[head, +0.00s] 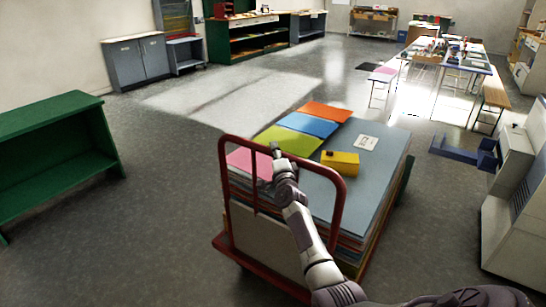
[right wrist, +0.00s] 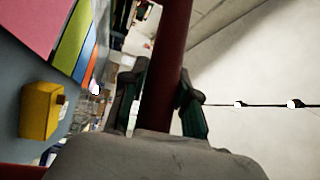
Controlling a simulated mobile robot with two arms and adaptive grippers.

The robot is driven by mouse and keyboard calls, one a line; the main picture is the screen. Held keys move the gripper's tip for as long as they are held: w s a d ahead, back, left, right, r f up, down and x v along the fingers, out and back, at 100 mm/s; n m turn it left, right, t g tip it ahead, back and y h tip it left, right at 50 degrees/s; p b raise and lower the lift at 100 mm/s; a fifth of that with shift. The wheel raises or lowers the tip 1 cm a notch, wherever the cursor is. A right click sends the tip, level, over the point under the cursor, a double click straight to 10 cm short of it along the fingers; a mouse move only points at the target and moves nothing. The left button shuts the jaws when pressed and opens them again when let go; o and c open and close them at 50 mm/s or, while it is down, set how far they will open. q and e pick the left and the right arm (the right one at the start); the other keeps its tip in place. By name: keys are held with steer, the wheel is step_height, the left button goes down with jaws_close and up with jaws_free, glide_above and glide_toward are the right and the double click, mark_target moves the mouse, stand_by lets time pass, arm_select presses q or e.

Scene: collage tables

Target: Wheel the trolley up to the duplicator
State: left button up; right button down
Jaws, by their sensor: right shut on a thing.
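The red trolley (head: 219,243) stands on the grey floor just in front of me, with its push handle (head: 337,212) nearest me. It carries a tall stack of large coloured sheets (head: 378,165). My right gripper (head: 277,152) is shut on the top bar of the handle. In the right wrist view the red bar (right wrist: 172,55) passes between its fingers. A pale grey machine (head: 510,215), which looks like the duplicator, stands at the right edge, partly cut off. My left gripper is not in view.
A yellow block (head: 340,161) and a white card (head: 367,142) lie on the stack. A blue frame-like object (head: 462,154) lies on the floor ahead right, near the machine. A green bench (head: 52,112) stands at left. Work tables (head: 475,65) stand farther back. The floor ahead left is clear.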

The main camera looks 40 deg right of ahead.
steer(key=shift+f, duration=0.25)
steer(key=c, duration=0.9)
jaws_free()
steer(key=shift+o, duration=0.3)
steer(key=shift+d+r, duration=0.1)
steer(key=shift+s, duration=0.1)
steer(key=v, duration=1.2)
